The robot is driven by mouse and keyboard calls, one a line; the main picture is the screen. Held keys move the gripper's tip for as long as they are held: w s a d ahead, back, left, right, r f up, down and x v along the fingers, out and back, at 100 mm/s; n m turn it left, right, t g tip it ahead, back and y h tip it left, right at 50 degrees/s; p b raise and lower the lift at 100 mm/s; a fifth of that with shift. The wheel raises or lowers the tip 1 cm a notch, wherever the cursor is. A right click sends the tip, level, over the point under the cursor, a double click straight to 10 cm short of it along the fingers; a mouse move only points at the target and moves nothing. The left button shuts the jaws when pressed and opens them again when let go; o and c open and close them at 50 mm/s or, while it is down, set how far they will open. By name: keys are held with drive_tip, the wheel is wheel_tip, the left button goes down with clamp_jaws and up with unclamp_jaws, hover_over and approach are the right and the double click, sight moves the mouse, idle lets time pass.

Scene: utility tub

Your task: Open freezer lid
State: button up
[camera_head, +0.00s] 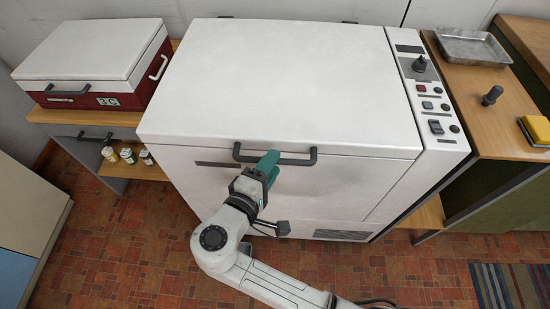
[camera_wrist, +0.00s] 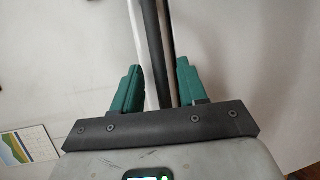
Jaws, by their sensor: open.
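The white chest freezer (camera_head: 330,195) stands in the middle of the head view. Its lid (camera_head: 290,80) lies flat and closed on top. A dark bar handle (camera_head: 298,161) runs along the lid's front edge. My gripper (camera_head: 271,160) is at the left half of this handle, its green fingers hiding part of the bar. In the wrist view my gripper (camera_wrist: 155,85) has its two green fingers apart. The dark handle bar (camera_wrist: 150,40) runs between them, with a gap on the right side. Contact with the bar cannot be told.
A red and white box (camera_head: 90,65) with its own handle sits on a wooden shelf at left, above small bottles (camera_head: 128,155). A control panel (camera_head: 430,100) borders the lid at right. A metal tray (camera_head: 472,47) lies on the right counter. Tiled floor in front is mostly clear.

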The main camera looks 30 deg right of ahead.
drive_tip(key=shift+x, duration=1.2)
drive_tip(key=shift+c, duration=0.2)
clamp_jaws()
